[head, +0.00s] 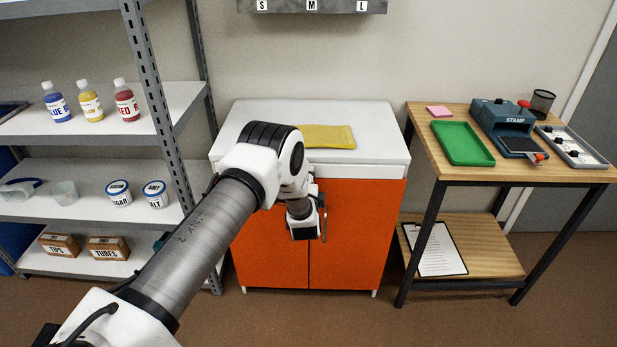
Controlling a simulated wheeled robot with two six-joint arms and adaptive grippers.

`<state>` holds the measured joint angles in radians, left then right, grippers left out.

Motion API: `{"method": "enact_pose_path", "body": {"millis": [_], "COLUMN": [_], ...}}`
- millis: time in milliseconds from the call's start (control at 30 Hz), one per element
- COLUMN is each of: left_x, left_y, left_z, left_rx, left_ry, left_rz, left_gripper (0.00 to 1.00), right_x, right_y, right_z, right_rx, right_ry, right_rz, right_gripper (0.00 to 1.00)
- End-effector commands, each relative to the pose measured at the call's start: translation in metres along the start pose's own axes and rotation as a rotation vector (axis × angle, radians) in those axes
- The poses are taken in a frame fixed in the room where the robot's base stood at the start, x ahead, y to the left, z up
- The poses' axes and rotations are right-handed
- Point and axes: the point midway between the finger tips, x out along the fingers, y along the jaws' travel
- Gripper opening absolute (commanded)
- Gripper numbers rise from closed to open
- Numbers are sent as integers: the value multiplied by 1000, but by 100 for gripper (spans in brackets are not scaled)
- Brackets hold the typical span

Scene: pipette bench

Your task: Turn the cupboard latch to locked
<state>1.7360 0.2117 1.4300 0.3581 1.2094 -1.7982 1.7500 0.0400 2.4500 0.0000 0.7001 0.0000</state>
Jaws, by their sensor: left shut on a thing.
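The orange two-door cupboard (358,250) with a white top stands in the middle of the head view, its doors closed. My left arm reaches across from the lower left, and my left gripper (304,222) is at the upper front of the doors, near the seam between them. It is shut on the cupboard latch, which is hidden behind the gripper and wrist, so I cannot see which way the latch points. A thin upright handle (325,224) shows on the right door just beside the gripper. My right gripper is not in view.
A grey shelf rack (160,100) with bottles, tubs and boxes stands at the left. A wooden table (450,176) with a green tray (462,143) and a stamp device (497,112) stands at the right.

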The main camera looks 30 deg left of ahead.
Motion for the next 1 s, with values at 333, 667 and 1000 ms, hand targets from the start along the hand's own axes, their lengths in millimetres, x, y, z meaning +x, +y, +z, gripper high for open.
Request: {"method": "enact_pose_path", "body": {"millis": [333, 667, 1000], "left_x": [0, -1, 0], "left_y": [1, 2, 1], "left_z": [-1, -1, 0], "left_rx": [80, 83, 81], "left_ry": [-4, -4, -6], "left_rz": [3, 4, 3], "left_gripper": [0, 0, 63], "right_x": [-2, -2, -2], "right_y": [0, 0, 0], "right_z": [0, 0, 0], "right_rx": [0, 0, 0], "right_ry": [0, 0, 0], "right_rz": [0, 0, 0], "right_gripper": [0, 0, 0]}}
